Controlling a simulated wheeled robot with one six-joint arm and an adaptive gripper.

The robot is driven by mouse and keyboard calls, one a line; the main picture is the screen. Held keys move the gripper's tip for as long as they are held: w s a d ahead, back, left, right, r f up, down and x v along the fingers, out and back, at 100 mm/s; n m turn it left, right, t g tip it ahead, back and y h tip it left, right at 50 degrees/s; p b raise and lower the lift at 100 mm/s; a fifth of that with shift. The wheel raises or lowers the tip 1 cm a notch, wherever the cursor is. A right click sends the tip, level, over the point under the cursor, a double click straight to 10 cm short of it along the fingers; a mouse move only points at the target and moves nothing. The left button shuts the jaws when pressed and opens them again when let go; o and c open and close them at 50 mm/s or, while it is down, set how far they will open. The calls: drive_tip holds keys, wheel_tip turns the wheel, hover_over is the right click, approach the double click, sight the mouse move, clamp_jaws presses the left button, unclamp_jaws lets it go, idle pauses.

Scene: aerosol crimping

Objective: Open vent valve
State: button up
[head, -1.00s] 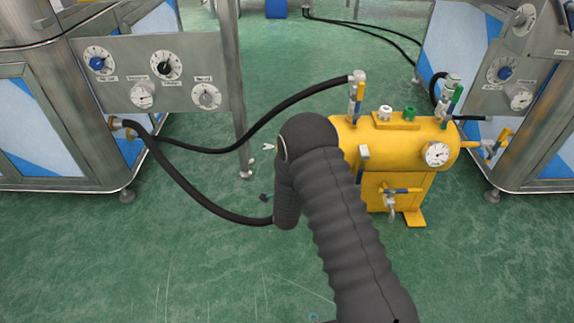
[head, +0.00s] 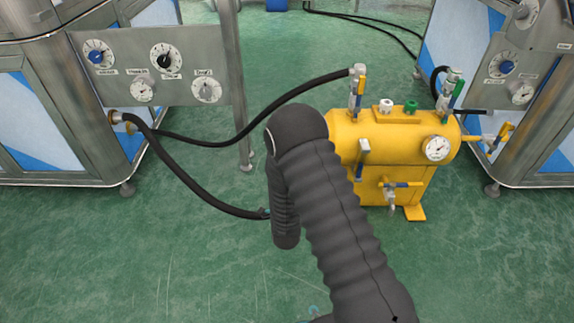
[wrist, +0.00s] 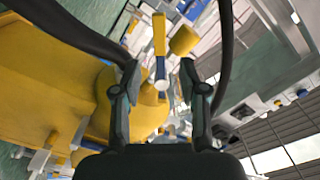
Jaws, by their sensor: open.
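The yellow tank (head: 400,140) stands on the floor right of my arm in the head view. It carries a top-left valve with a yellow and blue handle (head: 360,95), a top-right valve with a green handle (head: 457,95), a side valve with a yellow and blue handle (head: 500,137) and a low front valve with a blue handle (head: 397,185). No label shows which is the vent valve. In the wrist view my gripper (wrist: 161,78) is open. A yellow and blue handle (wrist: 160,45) shows between and beyond its fingertips, with no clear contact. My gripper is hidden in the head view.
A black hose (head: 240,142) runs from the left machine (head: 60,110) to the tank's top-left valve. A second black hose (head: 190,188) passes behind my arm. Another machine (head: 470,60) stands at the right. The green floor in front is clear.

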drive_tip(key=shift+s+d, duration=0.15)
drive_tip(key=shift+s, duration=1.6)
